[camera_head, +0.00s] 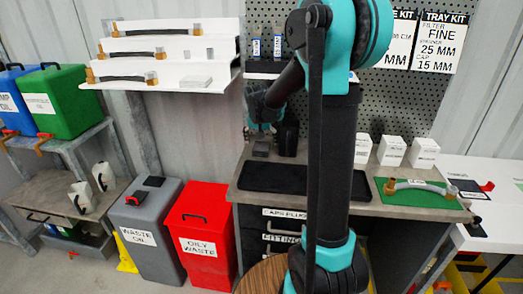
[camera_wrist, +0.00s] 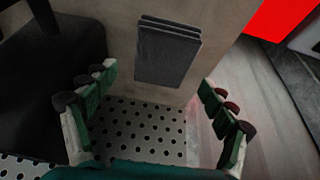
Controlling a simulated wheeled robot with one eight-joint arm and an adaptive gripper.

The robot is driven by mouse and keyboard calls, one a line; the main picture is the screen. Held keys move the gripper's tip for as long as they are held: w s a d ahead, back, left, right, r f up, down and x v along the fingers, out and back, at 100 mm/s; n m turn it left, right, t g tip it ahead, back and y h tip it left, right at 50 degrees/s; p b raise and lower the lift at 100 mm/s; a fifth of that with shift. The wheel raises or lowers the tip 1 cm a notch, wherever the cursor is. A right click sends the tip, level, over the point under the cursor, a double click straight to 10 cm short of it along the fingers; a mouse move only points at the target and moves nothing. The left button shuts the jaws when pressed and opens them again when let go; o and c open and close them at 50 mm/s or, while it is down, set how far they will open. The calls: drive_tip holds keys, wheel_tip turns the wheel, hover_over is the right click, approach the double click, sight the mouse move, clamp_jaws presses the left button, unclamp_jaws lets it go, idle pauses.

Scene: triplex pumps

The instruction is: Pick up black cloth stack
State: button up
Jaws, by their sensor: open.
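The black cloth stack (camera_wrist: 168,52) shows in the wrist view as a few dark grey layers lying flat on the bench top. In the head view it appears as a small dark stack (camera_head: 261,148) at the bench's back left. My gripper (camera_wrist: 158,80) is open and empty, its green-padded fingers spread wide. In the wrist view the stack lies ahead of and between the fingertips, apart from them. In the head view my gripper (camera_head: 265,122) is above the stack, near the pegboard, partly hidden by my arm.
A black upright object (camera_head: 288,138) stands right of the stack. A black mat (camera_head: 275,179) lies in front. The perforated board (camera_wrist: 145,128) is close behind my gripper. White boxes (camera_head: 392,151) and a green mat (camera_head: 420,201) are farther right. A red bin (camera_head: 200,225) stands left.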

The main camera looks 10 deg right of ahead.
sight(262, 145)
drive_tip(key=shift+x, duration=1.25)
drive_tip(key=shift+c, duration=0.3)
drive_tip(key=c, duration=1.3)
drive_tip(key=shift+o, duration=0.2)
wheel_tip(262, 145, up, 20)
